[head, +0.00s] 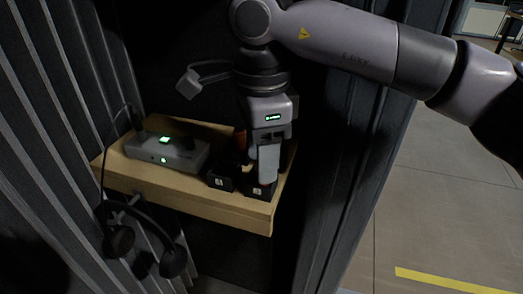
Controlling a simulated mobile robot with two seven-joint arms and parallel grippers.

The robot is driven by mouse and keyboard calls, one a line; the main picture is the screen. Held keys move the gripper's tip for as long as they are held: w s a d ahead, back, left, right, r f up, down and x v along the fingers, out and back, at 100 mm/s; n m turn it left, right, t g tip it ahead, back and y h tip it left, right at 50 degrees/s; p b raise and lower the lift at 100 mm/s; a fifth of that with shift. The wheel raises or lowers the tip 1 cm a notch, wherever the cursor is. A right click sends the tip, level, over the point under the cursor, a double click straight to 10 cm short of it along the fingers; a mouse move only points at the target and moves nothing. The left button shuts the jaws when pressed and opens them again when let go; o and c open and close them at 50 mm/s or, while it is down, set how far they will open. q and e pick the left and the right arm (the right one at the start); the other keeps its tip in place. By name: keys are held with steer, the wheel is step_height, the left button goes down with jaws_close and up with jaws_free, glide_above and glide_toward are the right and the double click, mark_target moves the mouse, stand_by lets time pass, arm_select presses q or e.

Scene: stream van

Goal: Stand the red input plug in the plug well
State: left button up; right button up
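My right gripper (266,178) points down over the right end of a wooden shelf (190,203). Its fingertips are at a small black box with a white mark (259,190), at the shelf's front right. The fingers overlap in this view, so I cannot tell whether they are open or hold anything. A second black box (221,181) stands just left of it; I cannot tell which is the plug well. A small orange-red thing (240,141) shows behind the gripper, mostly hidden; I cannot tell whether it is the red plug. My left gripper is not in view.
A grey device with green lights (168,152) sits on the left of the shelf, with a cable running from it. A headset (146,238) hangs at the shelf's front left. Dark ribbed walls stand close on both sides. Open floor (440,215) lies to the right.

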steer(key=shift+r, duration=0.3)
step_height(320, 180, up, 7)
steer(key=shift+r+p, duration=0.15)
steer(key=shift+p, duration=0.55)
steer(key=shift+s, duration=0.1)
